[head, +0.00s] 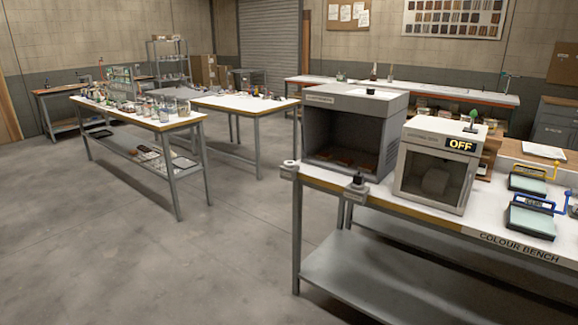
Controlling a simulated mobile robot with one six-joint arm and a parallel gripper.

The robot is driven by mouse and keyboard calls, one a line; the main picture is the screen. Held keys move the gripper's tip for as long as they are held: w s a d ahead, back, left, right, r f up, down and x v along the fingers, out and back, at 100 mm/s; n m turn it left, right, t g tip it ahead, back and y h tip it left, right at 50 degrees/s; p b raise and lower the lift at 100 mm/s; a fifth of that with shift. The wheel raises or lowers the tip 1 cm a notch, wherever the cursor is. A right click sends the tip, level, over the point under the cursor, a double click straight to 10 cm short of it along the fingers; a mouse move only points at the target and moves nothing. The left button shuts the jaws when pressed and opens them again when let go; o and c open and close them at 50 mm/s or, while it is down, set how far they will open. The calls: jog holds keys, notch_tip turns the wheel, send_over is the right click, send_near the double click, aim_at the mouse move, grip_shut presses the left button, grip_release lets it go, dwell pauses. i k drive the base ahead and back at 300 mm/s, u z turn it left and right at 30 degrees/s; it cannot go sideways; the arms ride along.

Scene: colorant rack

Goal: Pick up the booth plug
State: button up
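A dark grey box-shaped booth (352,112) with an open front stands on the colour bench (400,204). A small black piece (358,181), perhaps the booth plug, sits upright on a grey block with a label at the bench's front edge, just in front of the booth. A small pale fitting (290,167) is at the bench's left corner; its exact shape is too small to tell. No cord is clear to see. My gripper is not in view.
A white cabinet (436,170) with an "OFF" display stands right of the booth. Two flat devices (530,220) with blue and yellow handles lie further right. A crowded table (190,122) stands at the left. The concrete floor (200,265) is open left of the bench.

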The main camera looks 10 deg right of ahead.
aim_at(358, 178)
jog(key=k, duration=1.3)
jog(key=u, duration=0.5)
jog(key=i, duration=0.75)
jog(key=u, duration=0.55)
jog(key=i, duration=2.2)
jog(key=z, duration=0.5)
